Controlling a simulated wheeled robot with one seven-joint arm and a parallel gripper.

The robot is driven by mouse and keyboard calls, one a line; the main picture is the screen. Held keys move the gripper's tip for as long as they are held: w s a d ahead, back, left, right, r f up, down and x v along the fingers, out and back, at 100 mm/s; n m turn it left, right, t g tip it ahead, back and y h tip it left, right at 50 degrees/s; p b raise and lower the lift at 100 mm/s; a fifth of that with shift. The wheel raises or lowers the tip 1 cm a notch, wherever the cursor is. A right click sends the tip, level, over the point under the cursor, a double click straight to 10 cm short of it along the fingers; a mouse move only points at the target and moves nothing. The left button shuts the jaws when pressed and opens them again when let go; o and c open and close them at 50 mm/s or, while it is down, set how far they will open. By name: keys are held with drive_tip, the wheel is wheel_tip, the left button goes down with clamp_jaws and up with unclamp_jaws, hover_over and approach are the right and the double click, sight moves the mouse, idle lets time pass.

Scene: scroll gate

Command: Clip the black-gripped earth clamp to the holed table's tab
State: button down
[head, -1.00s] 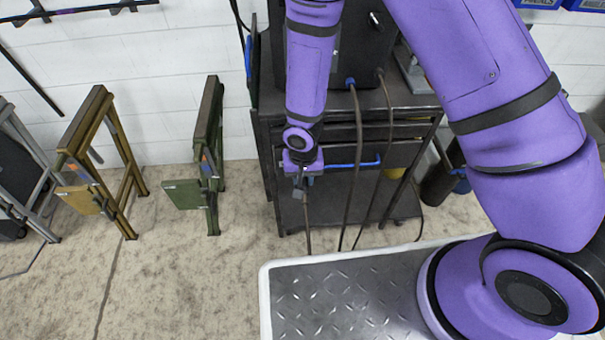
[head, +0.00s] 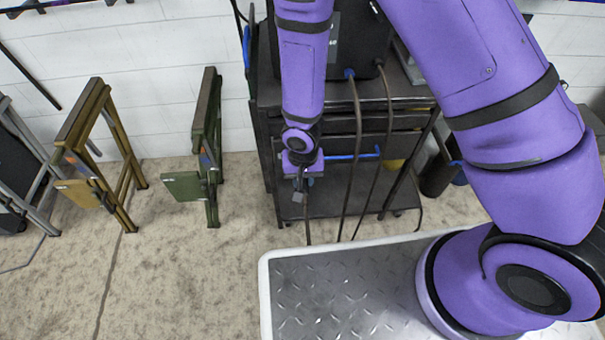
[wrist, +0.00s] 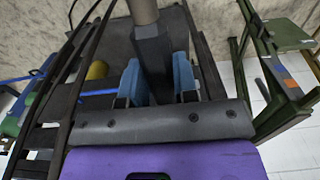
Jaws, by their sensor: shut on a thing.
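My gripper (head: 301,178) hangs in front of the dark cart in the head view. Its blue fingers in the wrist view (wrist: 158,80) are closed on a dark, faceted grip, which I take to be the earth clamp (wrist: 153,48). A brown-grey round piece extends from its far end. In the head view the clamp (head: 297,197) is small, with a dark cable running down from it. Its jaws are not clear. A green folded stand (head: 208,150) and a tan folded stand (head: 100,150) stand left of my gripper, apart from it.
The dark cart (head: 345,105) stands behind my gripper, with cables hanging down its front and a blue handle (head: 350,156). A grey folded frame (head: 30,150) is at far left. Floor between the green stand and the cart is clear. The green stand shows right in the wrist view (wrist: 262,60).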

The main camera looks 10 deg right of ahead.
drive_tip(key=shift+s+a, duration=0.1)
drive_tip(key=shift+s, duration=1.25)
drive_tip(key=shift+s, duration=0.1)
